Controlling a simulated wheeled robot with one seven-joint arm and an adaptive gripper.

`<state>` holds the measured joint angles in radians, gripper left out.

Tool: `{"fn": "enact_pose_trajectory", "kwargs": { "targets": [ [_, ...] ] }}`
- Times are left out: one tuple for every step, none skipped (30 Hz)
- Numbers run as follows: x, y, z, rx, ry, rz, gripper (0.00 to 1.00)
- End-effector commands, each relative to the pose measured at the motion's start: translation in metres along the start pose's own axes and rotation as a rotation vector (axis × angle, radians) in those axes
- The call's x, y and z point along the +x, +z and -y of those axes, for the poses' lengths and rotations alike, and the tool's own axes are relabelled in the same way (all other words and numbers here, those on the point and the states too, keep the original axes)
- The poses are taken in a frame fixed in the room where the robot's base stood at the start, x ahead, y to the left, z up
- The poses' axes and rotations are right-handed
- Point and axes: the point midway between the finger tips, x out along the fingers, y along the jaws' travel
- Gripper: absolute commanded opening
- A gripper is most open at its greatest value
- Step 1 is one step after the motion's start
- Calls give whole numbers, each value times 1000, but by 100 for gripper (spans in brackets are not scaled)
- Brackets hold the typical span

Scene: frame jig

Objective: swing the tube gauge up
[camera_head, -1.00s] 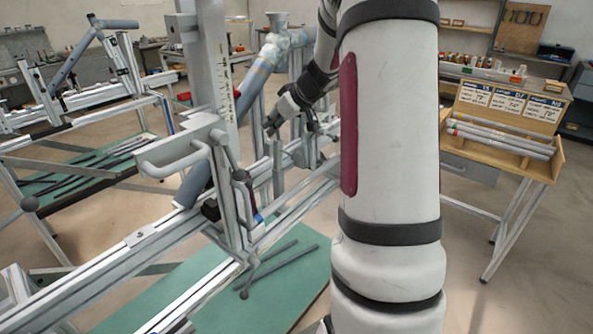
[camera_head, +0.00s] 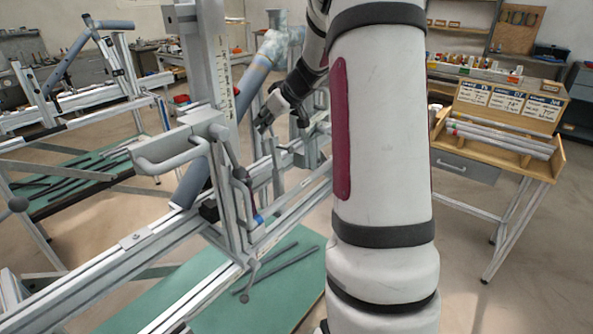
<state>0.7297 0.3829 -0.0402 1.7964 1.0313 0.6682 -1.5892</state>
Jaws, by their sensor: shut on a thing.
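A slim grey upright (camera_head: 276,168) stands just below and left of the jaws. A blue-grey tube (camera_head: 254,78) slants up behind the gripper to a pale joint, and its lower piece (camera_head: 192,183) shows left of the post.
A tall grey post (camera_head: 208,75) with a scale and a clamp handle (camera_head: 160,160) stand close left of my arm. The long rail (camera_head: 135,242) runs beneath. A wooden tube rack (camera_head: 500,135) is at right. Loose bars (camera_head: 285,270) lie on the green shelf below.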

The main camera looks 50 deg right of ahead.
Motion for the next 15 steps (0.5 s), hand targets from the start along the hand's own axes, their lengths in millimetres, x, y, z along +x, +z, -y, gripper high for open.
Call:
{"fn": "enact_pose_trajectory", "kwargs": {
  "targets": [
    [1,1,0,0,-2,2,14],
    [1,1,0,0,-2,2,21],
    [0,1,0,0,-2,2,30],
    [0,1,0,0,-1,2,33],
    [0,1,0,0,-1,2,33],
    [0,1,0,0,-1,2,33],
    [0,1,0,0,-1,1,33],
    [0,1,0,0,-1,1,33],
    [0,1,0,0,-1,1,33],
    [0,1,0,0,-1,1,33],
    [0,1,0,0,-1,1,33],
    [0,1,0,0,-1,1,33],
    [-1,1,0,0,-1,1,33],
    [-1,0,0,0,0,1,33],
    [-2,0,0,0,0,1,33]
  ]
}}
